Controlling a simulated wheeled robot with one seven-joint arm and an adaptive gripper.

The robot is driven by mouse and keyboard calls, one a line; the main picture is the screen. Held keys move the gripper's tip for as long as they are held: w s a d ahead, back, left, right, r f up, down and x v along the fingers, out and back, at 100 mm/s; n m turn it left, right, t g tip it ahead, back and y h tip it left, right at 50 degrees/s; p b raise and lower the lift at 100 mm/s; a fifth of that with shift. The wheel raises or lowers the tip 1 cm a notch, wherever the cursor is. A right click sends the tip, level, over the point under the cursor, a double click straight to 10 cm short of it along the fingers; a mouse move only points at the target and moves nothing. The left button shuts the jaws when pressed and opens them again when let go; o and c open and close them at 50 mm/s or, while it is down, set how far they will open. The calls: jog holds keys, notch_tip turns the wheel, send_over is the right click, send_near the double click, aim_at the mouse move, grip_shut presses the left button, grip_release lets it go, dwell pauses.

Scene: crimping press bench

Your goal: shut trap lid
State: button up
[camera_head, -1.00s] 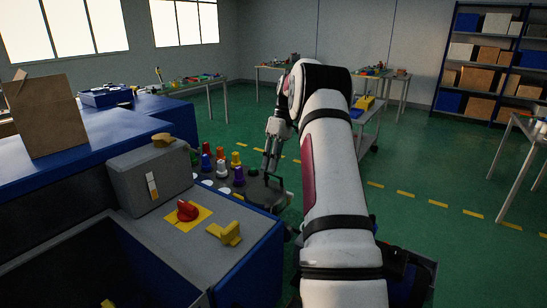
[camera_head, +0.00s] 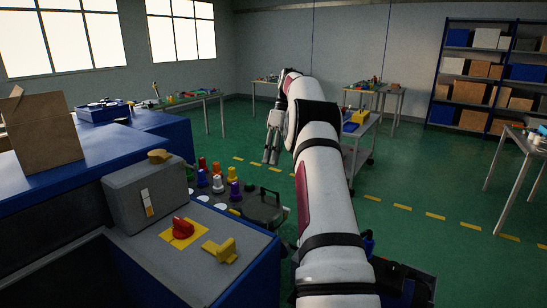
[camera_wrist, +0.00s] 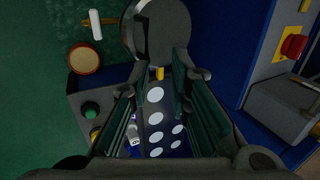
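A dark grey round disc, which looks like the trap lid (camera_head: 262,207), is at the right end of the bench in the head view. In the wrist view this disc (camera_wrist: 160,28) is at the top centre, beyond my fingertips. I cannot tell for sure whether it stands open or lies shut. My gripper (camera_head: 270,161) is above the bench end in the head view, apart from the disc. In the wrist view its two fingers (camera_wrist: 158,88) are spread with nothing held between them.
A row of coloured knobs (camera_head: 217,183) stands beside the disc. A grey box (camera_head: 148,195), a red knob (camera_head: 181,228) and a yellow handle (camera_head: 221,250) are nearer. A white-handled lever (camera_wrist: 96,24) is near the disc. Green floor (camera_head: 400,240) is open to the right.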

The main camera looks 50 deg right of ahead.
aim_at(270, 190)
grip_shut()
jog(key=s+a+r+n+t+h+p, duration=0.15)
jog(key=a+r+n+h+p, duration=0.55)
jog(key=n, duration=1.1)
jog(key=shift+g+h, duration=0.25)
jog(key=shift+h, duration=0.45)
jog(key=p+x, duration=0.1)
jog(key=x, duration=0.9)
jog(key=a+p+x, duration=0.1)
jog(key=x, duration=0.3)
jog(key=shift+s+f+p, duration=0.1)
jog(key=shift+f+p, duration=0.25)
jog(key=shift+f, duration=0.2)
